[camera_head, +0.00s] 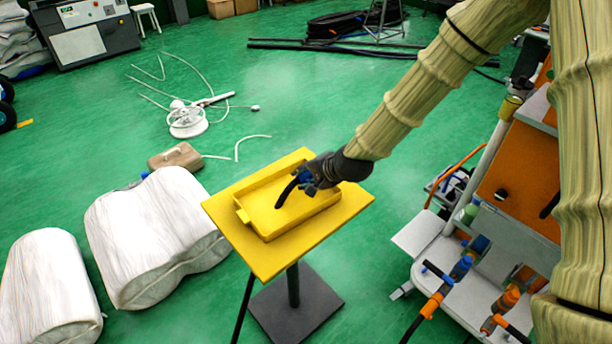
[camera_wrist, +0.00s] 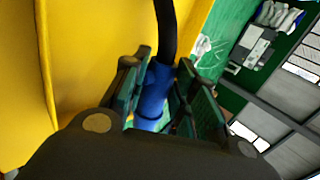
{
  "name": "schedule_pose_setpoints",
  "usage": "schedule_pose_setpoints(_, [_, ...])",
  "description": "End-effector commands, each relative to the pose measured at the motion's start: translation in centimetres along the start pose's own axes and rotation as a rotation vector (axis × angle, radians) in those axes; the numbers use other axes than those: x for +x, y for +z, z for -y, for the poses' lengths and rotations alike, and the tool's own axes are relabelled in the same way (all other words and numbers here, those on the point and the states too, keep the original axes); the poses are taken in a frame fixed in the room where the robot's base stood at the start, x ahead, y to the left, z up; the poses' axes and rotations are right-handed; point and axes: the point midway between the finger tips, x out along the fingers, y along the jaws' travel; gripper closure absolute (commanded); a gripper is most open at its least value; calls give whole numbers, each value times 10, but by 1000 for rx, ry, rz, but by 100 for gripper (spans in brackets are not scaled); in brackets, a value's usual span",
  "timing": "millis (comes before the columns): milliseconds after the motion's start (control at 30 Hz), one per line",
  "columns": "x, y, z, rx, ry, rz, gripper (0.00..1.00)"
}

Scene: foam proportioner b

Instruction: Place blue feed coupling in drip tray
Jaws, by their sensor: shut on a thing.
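The blue feed coupling (camera_wrist: 152,97) is between the fingers of my gripper (camera_wrist: 160,85) in the wrist view, with a black hose (camera_wrist: 166,30) running out of it. In the head view my gripper (camera_head: 308,180) is over the right part of the yellow drip tray (camera_head: 265,222), and the dark hose end hangs down inside the tray's outline. The coupling is mostly hidden by the fingers there. I cannot tell whether the coupling or hose touches the tray floor. The tray sits on a yellow stand top (camera_head: 262,262).
The stand has a dark post and a square base (camera_head: 297,305). White wrapped bundles (camera_head: 155,235) lie at left, close to the stand. A cart with orange and blue fittings (camera_head: 460,268) stands at right.

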Motion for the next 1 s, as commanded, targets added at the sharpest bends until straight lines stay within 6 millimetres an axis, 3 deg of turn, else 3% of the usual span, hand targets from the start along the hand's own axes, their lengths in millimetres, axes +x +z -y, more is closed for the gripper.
schedule_pose_setpoints(233, [4,0,-4,1,-1,0,100])
schedule_pose_setpoints(267, [4,0,-4,1,-1,0,69])
schedule_pose_setpoints(367, [4,0,-4,1,-1,0,51])
schedule_pose_setpoints(767, [0,0,0,-1,-1,0,51])
schedule_pose_setpoints(1000, [-25,-1,3,2,-1,-1,51])
